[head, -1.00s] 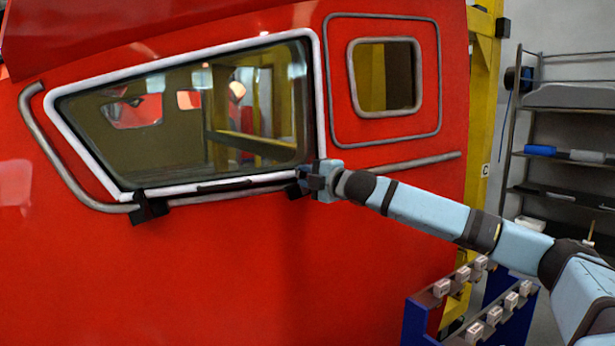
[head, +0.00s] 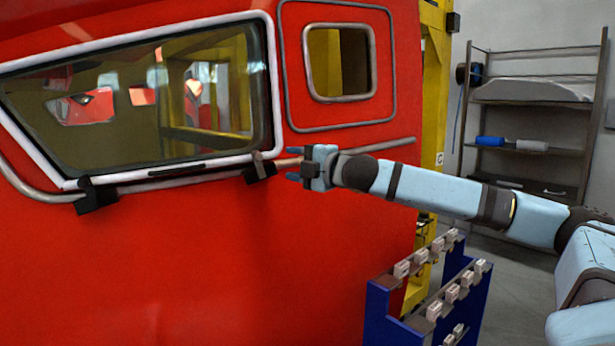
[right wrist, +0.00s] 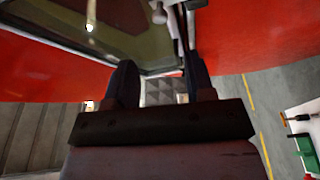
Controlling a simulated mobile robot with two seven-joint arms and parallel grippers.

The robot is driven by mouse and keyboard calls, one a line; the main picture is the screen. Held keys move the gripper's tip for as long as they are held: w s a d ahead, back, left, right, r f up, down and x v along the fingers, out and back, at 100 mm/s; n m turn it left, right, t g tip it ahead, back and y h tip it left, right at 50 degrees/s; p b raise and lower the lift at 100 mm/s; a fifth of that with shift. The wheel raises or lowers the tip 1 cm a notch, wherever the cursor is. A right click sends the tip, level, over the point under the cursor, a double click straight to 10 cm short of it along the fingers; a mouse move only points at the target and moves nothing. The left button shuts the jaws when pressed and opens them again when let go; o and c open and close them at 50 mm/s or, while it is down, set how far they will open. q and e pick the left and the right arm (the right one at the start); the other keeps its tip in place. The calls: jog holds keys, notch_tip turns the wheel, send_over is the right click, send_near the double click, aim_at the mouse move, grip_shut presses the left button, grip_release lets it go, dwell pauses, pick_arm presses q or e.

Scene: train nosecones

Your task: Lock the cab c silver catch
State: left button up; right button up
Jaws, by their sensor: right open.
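The red train cab (head: 330,230) has a large window with a white frame (head: 274,80). A small silver catch (head: 258,157) is at the window's lower right corner, above a black block (head: 260,171). A silver part (right wrist: 160,14) at the window edge in the right wrist view may be the same catch. My right gripper (head: 296,164) is open and empty, just right of the catch and apart from it in the picture. Its two dark fingers are spread in the right wrist view (right wrist: 160,85). My left gripper is not in view.
A second black block (head: 96,195) is under the window's left part. A grey handrail (head: 385,144) runs along the cab. A blue rack (head: 377,310) with several small pale blocks stands below my right arm. Shelves (head: 530,100) stand at the back right.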

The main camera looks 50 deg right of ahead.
jog(key=shift+s+d+b, duration=0.15)
jog(key=shift+s+b, duration=0.45)
jog(key=shift+s, duration=1.15)
jog(key=w+a+f+m+g+y, duration=0.1)
jog(key=a+f+m+g, duration=0.1)
jog(key=a+f, duration=0.9)
jog(key=w+a+f+m+g, duration=0.15)
jog(key=a+f, duration=0.55)
jog(key=f, duration=0.8)
jog(key=s+a+f+m+g+h, duration=0.1)
jog(key=s+a+f+m+g, duration=0.15)
jog(key=s+a+f, duration=0.4)
jog(key=s+a+f+m+g, duration=0.2)
jog(key=s+a+f+m, duration=0.15)
jog(key=s+f, duration=0.45)
jog(key=s+f+m+g+h, duration=0.1)
jog(key=s+f+m+g, duration=0.3)
jog(key=s, duration=0.5)
jog(key=s+f+m+g+h, duration=0.1)
jog(key=s+f+m+g, duration=0.15)
jog(key=s+f, duration=0.45)
jog(key=w+a+f+t+y, duration=0.1)
jog(key=w+a+f+t, duration=0.1)
jog(key=f, duration=0.4)
jog(key=w+a+f+t+y, duration=0.2)
jog(key=a+f+t, duration=0.2)
jog(key=f+t, duration=0.1)
jog(key=shift+a+f, duration=0.35)
jog(key=shift+f, duration=0.35)
